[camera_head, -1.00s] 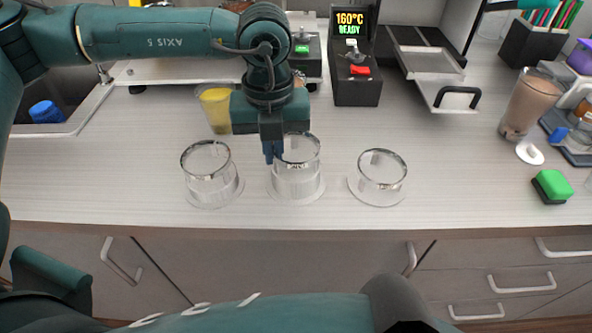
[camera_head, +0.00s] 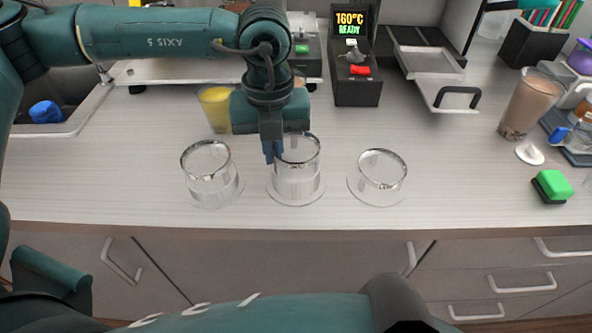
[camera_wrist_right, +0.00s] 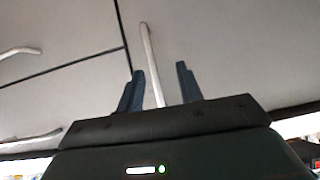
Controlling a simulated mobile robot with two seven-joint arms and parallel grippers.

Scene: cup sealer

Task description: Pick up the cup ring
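Three clear cup rings stand in a row on the counter in the head view: a left ring (camera_head: 208,180), a middle ring (camera_head: 300,180) and a right ring (camera_head: 382,178). Each has a shiny rim and a wide clear base. My left gripper (camera_head: 272,155) points down at the left side of the middle ring's rim. Its fingers overlap the rim in the picture; I cannot tell whether they are closed on it. My right gripper (camera_wrist_right: 160,88) shows in the right wrist view with its fingers apart and nothing between them, facing cabinet fronts.
A cup with yellow contents (camera_head: 216,108) stands behind the left ring, close to my left arm. The sealer display box (camera_head: 356,60) and a metal tray (camera_head: 428,62) are at the back. A brown drink cup (camera_head: 528,103) and green sponge (camera_head: 552,186) stand right. The front counter strip is clear.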

